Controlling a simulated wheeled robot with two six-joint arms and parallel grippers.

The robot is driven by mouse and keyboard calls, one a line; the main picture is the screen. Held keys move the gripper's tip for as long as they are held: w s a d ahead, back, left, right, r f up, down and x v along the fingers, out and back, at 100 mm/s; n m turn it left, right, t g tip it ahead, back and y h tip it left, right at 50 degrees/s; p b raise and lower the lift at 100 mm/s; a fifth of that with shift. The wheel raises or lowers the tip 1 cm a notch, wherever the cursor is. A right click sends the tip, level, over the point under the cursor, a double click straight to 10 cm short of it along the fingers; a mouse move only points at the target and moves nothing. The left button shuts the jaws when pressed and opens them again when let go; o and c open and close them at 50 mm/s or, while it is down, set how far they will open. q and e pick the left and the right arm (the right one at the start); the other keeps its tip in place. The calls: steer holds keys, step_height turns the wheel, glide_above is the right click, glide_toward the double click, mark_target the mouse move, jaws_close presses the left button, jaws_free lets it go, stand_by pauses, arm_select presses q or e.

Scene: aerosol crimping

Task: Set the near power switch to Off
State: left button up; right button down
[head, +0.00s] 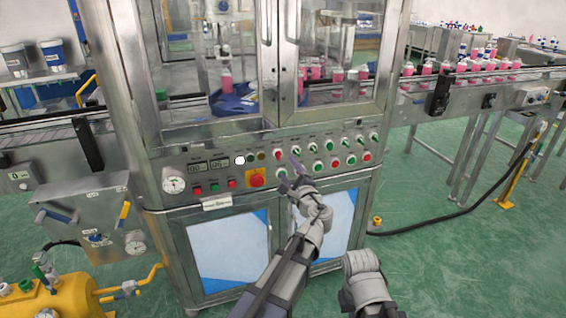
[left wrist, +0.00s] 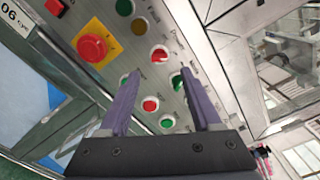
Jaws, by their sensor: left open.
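The machine's front control panel (head: 225,172) carries a red round knob on a yellow square plate (head: 256,178). The knob also shows in the left wrist view (left wrist: 93,47), at the upper left. No label marks it legibly as the power switch. My left gripper (head: 291,174) is open in front of the panel, to the right of the knob. In the left wrist view its two purple fingers (left wrist: 160,74) are spread, with a red button (left wrist: 151,104) and a green button (left wrist: 177,82) showing between them. Contact with the panel cannot be told.
Rows of green and red buttons with small switches (head: 330,146) fill the panel's right side. A pressure gauge (head: 174,184) and digital displays (head: 207,165) are at its left. Glass doors (head: 330,60) stand above, and a bottle conveyor (head: 480,75) runs right.

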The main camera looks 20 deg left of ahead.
mark_target(279, 156)
arm_select(q)
steer(key=x, duration=0.7)
steer(key=shift+a, duration=0.15)
steer(key=shift+w, duration=0.1)
jaws_close()
stand_by(0.3)
